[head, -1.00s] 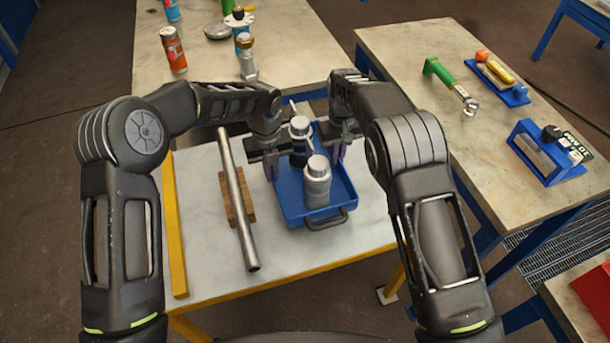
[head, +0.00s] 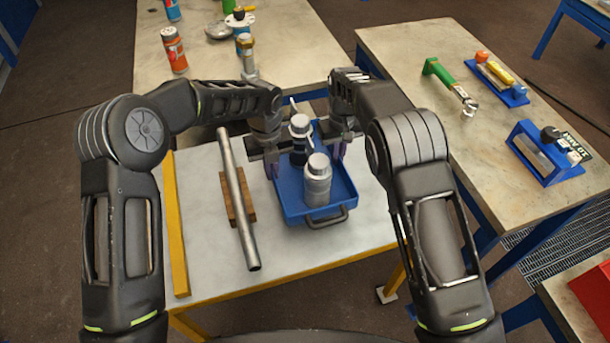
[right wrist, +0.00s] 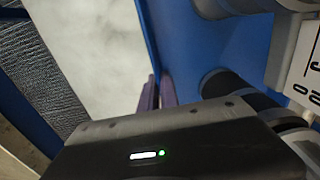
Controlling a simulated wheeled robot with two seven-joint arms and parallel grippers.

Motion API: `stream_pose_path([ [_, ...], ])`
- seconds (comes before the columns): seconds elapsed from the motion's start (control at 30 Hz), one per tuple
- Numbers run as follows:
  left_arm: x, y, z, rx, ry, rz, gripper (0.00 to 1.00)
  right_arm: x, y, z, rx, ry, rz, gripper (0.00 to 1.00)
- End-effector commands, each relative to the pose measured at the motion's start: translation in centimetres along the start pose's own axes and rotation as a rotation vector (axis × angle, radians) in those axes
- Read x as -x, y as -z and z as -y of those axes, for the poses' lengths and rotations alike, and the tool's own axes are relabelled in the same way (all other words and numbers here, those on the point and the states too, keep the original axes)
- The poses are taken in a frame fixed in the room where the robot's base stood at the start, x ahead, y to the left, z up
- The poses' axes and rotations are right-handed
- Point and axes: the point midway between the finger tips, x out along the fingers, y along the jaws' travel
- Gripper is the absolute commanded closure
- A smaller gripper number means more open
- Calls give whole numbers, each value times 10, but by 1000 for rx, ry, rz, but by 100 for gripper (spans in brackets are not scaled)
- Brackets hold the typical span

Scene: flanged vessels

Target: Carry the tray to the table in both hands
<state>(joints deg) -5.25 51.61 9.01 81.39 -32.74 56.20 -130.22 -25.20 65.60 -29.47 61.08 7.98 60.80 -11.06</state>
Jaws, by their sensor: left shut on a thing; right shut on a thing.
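The blue tray (head: 292,203) is over the white-topped table with yellow edges, with a dark handle (head: 327,217) at its near end. Two grey-capped bottles stand upright in it: a silver-grey one (head: 318,184) in front and a darker one (head: 300,146) behind. My left gripper (head: 273,168) is shut on the tray's left wall. My right gripper (head: 338,152) is shut on its right wall. In the right wrist view, the purple fingertips (right wrist: 155,95) pinch the tray's blue wall (right wrist: 158,38). I cannot tell whether the tray's underside touches the tabletop.
A metal pipe (head: 238,200) lies across a wooden block (head: 232,192) left of the tray, on the white tabletop (head: 205,268). A rear table (head: 205,75) holds cans and fittings. A right table (head: 400,42) holds a green-handled tool (head: 448,83) and blue racks.

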Motion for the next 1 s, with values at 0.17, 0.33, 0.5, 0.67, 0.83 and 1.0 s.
stream_pose_path([
  [0.17,9,-1,1,0,2,3,100,9,1,0,0,0,-4,100],
  [0.33,27,-1,1,0,2,3,100,28,1,0,0,0,-4,100],
  [0.5,53,-1,1,0,2,3,100,53,1,0,0,0,-4,100],
  [0.67,75,-1,1,0,2,3,100,75,1,0,0,0,-3,100],
  [0.83,88,-1,1,0,2,3,100,88,1,0,0,0,-3,100],
  [1.0,91,-1,1,0,2,2,100,91,1,0,0,0,-3,100],
])
